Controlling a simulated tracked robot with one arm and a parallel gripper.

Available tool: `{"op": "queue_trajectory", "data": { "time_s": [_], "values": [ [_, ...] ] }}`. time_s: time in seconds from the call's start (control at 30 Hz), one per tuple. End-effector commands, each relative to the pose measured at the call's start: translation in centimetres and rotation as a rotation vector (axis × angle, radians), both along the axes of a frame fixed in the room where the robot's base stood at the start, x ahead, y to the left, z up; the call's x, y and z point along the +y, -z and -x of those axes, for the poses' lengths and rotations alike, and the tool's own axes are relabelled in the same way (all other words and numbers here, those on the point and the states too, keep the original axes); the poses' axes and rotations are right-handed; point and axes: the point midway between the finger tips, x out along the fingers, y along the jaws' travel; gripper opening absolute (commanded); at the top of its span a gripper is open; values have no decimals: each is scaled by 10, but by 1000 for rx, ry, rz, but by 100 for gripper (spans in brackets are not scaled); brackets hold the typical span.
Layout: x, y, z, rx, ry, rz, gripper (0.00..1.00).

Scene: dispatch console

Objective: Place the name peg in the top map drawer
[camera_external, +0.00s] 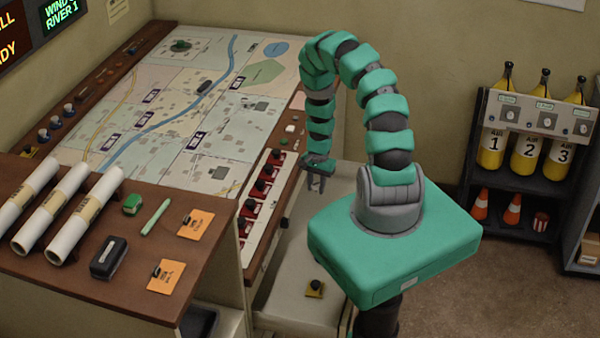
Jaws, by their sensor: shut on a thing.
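My gripper (316,184) points down over the far part of an open pale drawer (275,311) at the right side of the console. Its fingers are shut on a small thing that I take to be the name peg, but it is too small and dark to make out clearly. The gripper looks to be above the drawer floor; I cannot tell how high. A yellow plate with a black knob (314,289) lies in the near part of the drawer. My arm and base hide part of the drawer's right side.
A panel with a row of red and black switches (257,198) runs along the console edge beside the drawer. The map table (190,95) lies to the left. White rolls (85,215) and orange tags (195,224) are in front. A bottle rack (535,120) stands at right.

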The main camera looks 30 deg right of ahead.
Motion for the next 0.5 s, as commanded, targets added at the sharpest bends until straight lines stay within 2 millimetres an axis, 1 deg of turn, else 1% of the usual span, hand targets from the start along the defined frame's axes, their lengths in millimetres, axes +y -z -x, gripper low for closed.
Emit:
{"op": "queue_trajectory", "data": {
  "time_s": [0.17,0.5],
  "values": [
    [12,3,10,0,-13,-1,3],
    [27,8,28,2,-29,-1,3]
  ]
}}
